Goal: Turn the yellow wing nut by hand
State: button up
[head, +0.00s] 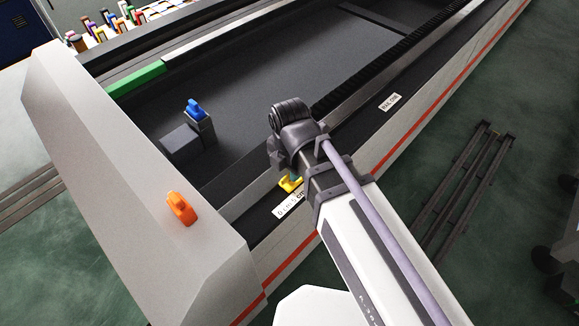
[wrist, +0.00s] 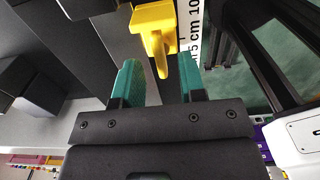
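The yellow wing nut (wrist: 155,33) shows in the wrist view, just beyond my fingertips, with its narrow wing pointing toward the gripper. In the head view only a bit of the yellow wing nut (head: 289,184) shows beside my arm, on the near rail by a white label. In the head view my arm mostly hides the gripper.
An orange wing nut (head: 181,208) sits on the white end panel. A blue wing nut (head: 195,109) stands on a dark block (head: 189,142) inside the rack. A green strip (head: 136,80) lies along the far rail. The dark rack floor (head: 270,60) is mostly clear.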

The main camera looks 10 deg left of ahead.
aim_at(297, 183)
notch_tip(297, 183, up, 9)
jog(key=p, duration=0.7)
jog(key=shift+f, duration=0.15)
jog(key=w+d+m, duration=0.3)
jog(key=d+m, duration=2.3)
jog(key=m, duration=0.3)
jog(key=shift+m, duration=0.3)
